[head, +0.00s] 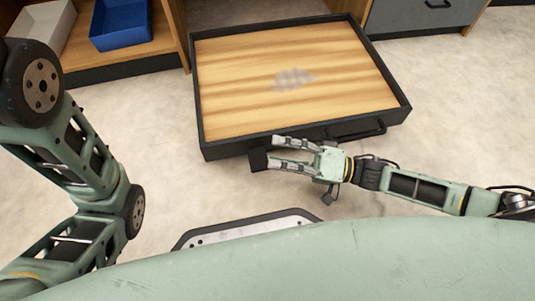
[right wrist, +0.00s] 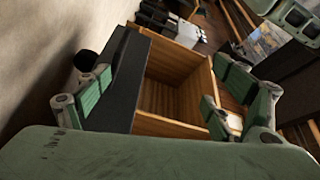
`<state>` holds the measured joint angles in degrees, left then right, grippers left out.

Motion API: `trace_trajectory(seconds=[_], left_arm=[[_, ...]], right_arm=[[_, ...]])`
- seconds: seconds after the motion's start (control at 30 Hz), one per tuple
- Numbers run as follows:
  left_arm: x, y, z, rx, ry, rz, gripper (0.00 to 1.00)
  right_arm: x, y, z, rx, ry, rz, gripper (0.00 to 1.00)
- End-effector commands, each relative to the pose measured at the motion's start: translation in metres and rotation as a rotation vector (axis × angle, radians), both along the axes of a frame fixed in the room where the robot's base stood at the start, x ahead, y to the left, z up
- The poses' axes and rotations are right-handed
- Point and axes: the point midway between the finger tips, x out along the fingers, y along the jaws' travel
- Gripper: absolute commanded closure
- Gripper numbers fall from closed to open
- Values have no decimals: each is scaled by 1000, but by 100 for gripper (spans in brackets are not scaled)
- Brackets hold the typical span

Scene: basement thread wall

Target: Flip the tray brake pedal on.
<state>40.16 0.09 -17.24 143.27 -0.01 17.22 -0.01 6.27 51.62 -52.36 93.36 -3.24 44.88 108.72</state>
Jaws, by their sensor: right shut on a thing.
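The tray (head: 300,75) has a pale wood bottom and a dark frame, and it stands out over the floor. A dark handle (head: 357,131) is on its front side, toward the right. My right gripper (head: 264,157) is low beside the tray's front side, left of the handle. Its fingertips are at a small black block (head: 257,160), and it is shut on it. This block may be the brake pedal; I cannot tell for certain, nor its setting. In the right wrist view a long black panel (right wrist: 125,80) is by the left finger. My left gripper is out of view.
A wooden shelf unit with a blue bin (head: 120,24) and a white bin (head: 42,35) stands at the upper left. A grey drawer front (head: 412,15) is at the upper right. Pale floor (head: 460,110) is open right of the tray.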

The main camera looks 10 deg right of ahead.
Motion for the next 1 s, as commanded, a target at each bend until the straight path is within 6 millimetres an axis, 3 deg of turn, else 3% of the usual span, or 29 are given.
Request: trace_trajectory(seconds=[0.03,0.07,0.13,0.17,0.63,1.0], left_arm=[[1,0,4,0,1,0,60],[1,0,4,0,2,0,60],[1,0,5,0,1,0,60],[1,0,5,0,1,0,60],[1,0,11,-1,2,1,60],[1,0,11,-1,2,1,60]], right_arm=[[2,-1,16,26,-20,5,38],[1,-3,15,25,-19,6,45],[-2,-7,14,24,-16,7,70],[-3,-9,13,23,-15,6,75],[-17,-38,8,18,-7,5,75],[-19,-42,7,18,-7,6,75]])
